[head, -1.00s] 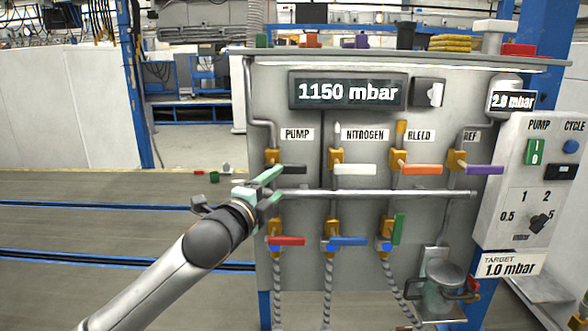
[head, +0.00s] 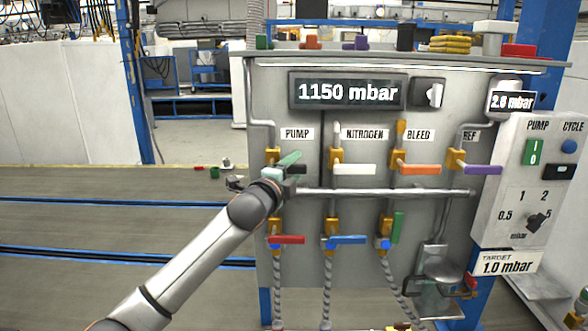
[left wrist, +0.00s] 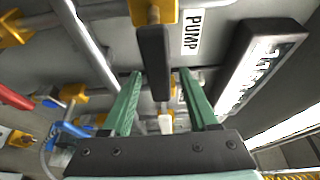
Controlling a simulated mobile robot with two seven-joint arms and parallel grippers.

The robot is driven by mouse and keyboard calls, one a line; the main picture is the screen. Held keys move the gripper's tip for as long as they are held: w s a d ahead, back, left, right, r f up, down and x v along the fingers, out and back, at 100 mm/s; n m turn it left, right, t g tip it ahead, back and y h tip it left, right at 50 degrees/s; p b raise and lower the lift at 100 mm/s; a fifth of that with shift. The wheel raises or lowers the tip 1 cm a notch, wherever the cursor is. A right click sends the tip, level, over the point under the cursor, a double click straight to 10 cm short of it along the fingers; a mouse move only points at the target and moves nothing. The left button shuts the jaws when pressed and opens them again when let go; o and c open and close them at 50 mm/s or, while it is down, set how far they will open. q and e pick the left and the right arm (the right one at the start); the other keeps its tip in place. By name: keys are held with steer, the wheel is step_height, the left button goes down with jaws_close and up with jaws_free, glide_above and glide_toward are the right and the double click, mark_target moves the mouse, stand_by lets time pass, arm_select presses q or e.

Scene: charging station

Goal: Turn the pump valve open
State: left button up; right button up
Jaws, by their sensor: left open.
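The pump valve (head: 272,157) is a yellow body on the panel under the PUMP label, with a black lever (head: 299,169) lying level and pointing right. The lever also shows in the left wrist view (left wrist: 153,60), hanging down from its yellow body, with its free end between the finger tips. My left gripper (head: 286,165) has green fingers and is at this lever, hiding part of it in the head view. In the left wrist view the gripper (left wrist: 160,76) is open, with gaps on both sides of the lever. My right gripper is not in view.
Nitrogen (head: 354,169), bleed (head: 420,169) and REF (head: 482,170) levers stand in the same row. A horizontal pipe (head: 380,192) runs just below. Red (head: 287,240), blue (head: 348,240) and green (head: 398,228) levers sit lower. The display (head: 348,92) reads 1150 mbar.

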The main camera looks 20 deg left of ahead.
arm_select(q)
jaws_close()
stand_by(0.4)
stand_by(1.0)
